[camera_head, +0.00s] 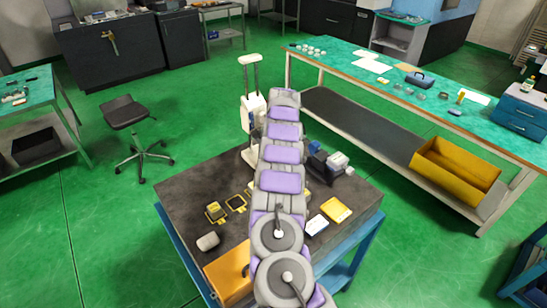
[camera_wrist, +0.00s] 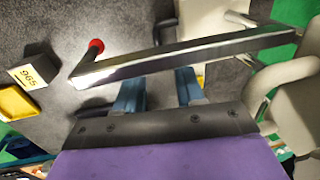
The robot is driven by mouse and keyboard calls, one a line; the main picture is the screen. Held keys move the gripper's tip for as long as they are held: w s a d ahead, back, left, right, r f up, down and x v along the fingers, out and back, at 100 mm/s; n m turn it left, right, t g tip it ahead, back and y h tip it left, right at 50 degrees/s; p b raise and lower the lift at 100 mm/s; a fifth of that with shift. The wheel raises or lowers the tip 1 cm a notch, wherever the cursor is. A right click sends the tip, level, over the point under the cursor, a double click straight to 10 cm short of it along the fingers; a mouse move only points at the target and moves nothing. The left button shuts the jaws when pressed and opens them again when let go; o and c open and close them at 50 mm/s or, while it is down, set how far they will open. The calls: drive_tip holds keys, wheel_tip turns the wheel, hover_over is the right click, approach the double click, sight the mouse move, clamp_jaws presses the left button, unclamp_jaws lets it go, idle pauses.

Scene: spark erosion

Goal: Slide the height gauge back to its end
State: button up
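The height gauge (camera_head: 250,108) is a pale upright device with two posts and a top crossbar, standing at the back of the dark table, left of my arm. In the wrist view, cream curved parts (camera_wrist: 290,100), apparently the gauge, stand at the right. A long grey bar (camera_wrist: 190,55) with a red-tipped dark rod (camera_wrist: 95,46) at its left end crosses the view. My gripper (camera_wrist: 160,88) has two blue fingers spread apart, with nothing visible gripped between them. The bar crosses over the finger ends and hides the tips; contact cannot be told. My arm hides the gripper in the head view.
The table (camera_head: 180,190) also holds a yellow-and-white pad (camera_head: 337,209), dark yellow-trimmed blocks (camera_head: 216,211), a grey rounded item (camera_head: 207,242) and dark equipment (camera_head: 325,164) right of my arm. A block marked 965 (camera_wrist: 30,72) lies left in the wrist view. Bare surface shows at the table's left.

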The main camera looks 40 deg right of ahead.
wheel_tip(320, 180, up, 10)
drive_tip(key=s+p, duration=0.1)
drive_tip(key=shift+s+r, duration=0.15)
drive_tip(key=shift+s, duration=0.15)
drive_tip(key=shift+a, duration=0.2)
drive_tip(key=s+a+r+n+y+b, duration=0.1)
drive_tip(key=a+r+n, duration=0.25)
drive_tip(key=a, duration=0.55)
drive_tip(key=s+a+r+n+y, duration=0.15)
drive_tip(key=a+r, duration=0.25)
drive_tip(key=a, duration=0.4)
drive_tip(key=s+a+r+n+g, duration=0.25)
drive_tip(key=s+a+n, duration=0.25)
drive_tip(key=s+a, duration=0.65)
drive_tip(key=s+a+n+h+b, duration=0.15)
drive_tip(key=s+a+n, duration=0.4)
drive_tip(key=s, duration=0.85)
drive_tip(key=s+a+f+n, duration=0.1)
drive_tip(key=s+f, duration=0.2)
drive_tip(key=s, duration=0.7)
drive_tip(key=s+a+f+g+h+b, duration=0.1)
drive_tip(key=s+f, duration=0.3)
drive_tip(key=s, duration=0.6)
drive_tip(key=shift+a+n, duration=0.2)
drive_tip(key=shift+n, duration=0.15)
